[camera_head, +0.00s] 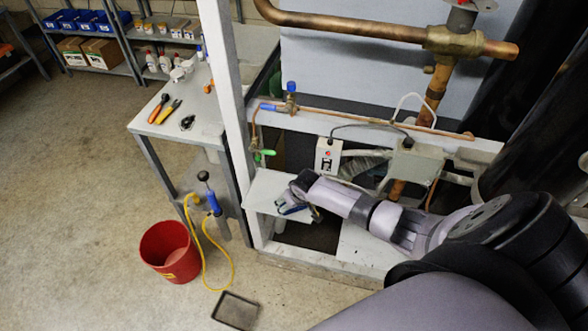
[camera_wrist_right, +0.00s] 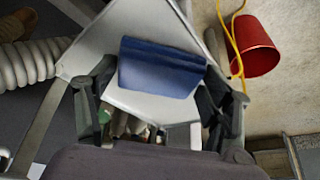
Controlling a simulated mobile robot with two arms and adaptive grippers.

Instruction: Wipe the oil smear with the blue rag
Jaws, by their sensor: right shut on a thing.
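The blue rag (camera_wrist_right: 162,68) is between the fingers of my right gripper (camera_wrist_right: 158,78) in the right wrist view. My right gripper is shut on it. In the head view the right gripper (camera_head: 301,197) is over a pale plate (camera_head: 265,188) on the rack's lower frame, and a bit of the blue rag (camera_head: 291,209) shows under it. I cannot tell whether the rag touches the plate. I cannot make out the oil smear; the rag and gripper hide part of the plate. My left gripper is in neither view.
A white upright post (camera_head: 228,110) stands left of my right arm. Copper pipe (camera_head: 370,122), a grey box (camera_head: 411,160) and a small box with a red light (camera_head: 328,156) are behind it. A red bucket (camera_head: 171,251) and a black tray (camera_head: 236,310) are on the floor.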

